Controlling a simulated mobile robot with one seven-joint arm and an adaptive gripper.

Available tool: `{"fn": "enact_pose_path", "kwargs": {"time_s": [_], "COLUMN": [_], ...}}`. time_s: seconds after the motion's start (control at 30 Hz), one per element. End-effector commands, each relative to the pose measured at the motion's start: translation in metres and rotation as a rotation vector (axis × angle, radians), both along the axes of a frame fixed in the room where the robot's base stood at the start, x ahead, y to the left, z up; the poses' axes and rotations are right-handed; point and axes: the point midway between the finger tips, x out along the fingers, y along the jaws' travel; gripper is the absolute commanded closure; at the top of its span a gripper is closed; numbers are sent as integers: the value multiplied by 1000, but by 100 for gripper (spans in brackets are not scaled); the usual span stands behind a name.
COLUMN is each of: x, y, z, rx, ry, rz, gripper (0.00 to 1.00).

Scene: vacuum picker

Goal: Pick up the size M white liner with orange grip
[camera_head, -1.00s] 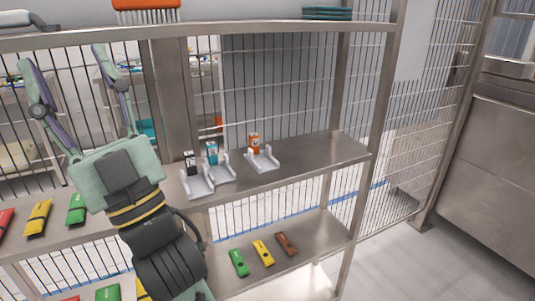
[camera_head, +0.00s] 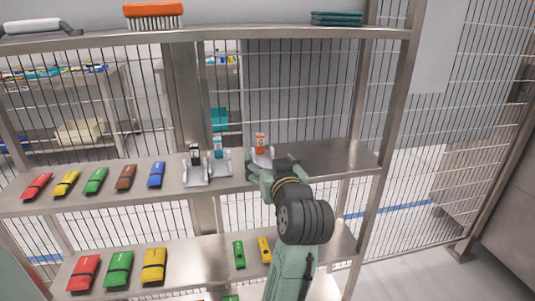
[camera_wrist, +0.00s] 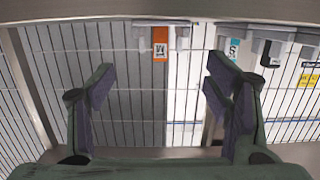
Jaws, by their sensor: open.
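The liner with the orange grip (camera_head: 260,140) stands upright in a white holder (camera_head: 262,158) on the middle shelf. In the wrist view, which looks upside down, its orange part (camera_wrist: 160,42) shows near the top, between the directions of my two fingers. My gripper (camera_head: 272,167) is in front of this holder and partly hides it. In the wrist view my gripper (camera_wrist: 158,84) is open, its fingers apart with nothing between them. The size mark is too small to read.
A teal-marked item (camera_head: 218,146) and a black-marked item (camera_head: 195,154) stand in white holders just left. Several coloured packs, including a blue one (camera_head: 156,174), lie farther left. The middle shelf (camera_head: 335,158) is bare on the right. A shelf post (camera_head: 385,120) stands there.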

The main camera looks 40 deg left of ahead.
Motion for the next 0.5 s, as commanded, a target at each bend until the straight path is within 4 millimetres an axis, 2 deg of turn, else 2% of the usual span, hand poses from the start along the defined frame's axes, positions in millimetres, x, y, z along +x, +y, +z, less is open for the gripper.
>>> {"fn": "enact_pose_path", "kwargs": {"time_s": [0.1,0.37,0.5], "x": [12,27,40], "y": [17,33,49], "z": [-2,-4,-6], "rx": [-1,1,0], "ry": [2,-2,2], "rz": [3,1,4], "gripper": [28,28,28]}}
